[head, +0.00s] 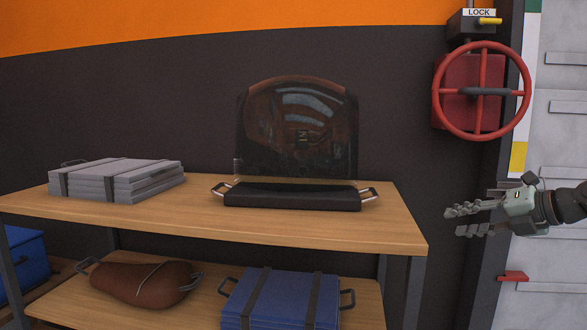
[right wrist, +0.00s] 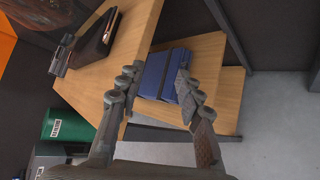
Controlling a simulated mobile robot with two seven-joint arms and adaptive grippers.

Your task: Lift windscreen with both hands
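The windscreen (head: 298,130) is a dark, see-through, round-topped panel. It stands upright in a black base (head: 290,196) with a metal handle at each end, on the upper wooden shelf (head: 400,228). My right gripper (head: 470,220) is open and empty, to the right of the shelf and apart from it. In the right wrist view its two fingers (right wrist: 160,100) are spread, with the shelves beyond them. The black base shows there at the upper left (right wrist: 97,38). My left gripper is not in view.
Grey strapped panels (head: 115,180) lie on the upper shelf at left. A brown bag-like piece (head: 145,283) and a blue strapped stack (head: 280,298) sit on the lower shelf. A red handwheel (head: 482,90) is on the wall at right. A green container (right wrist: 68,127) stands nearby.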

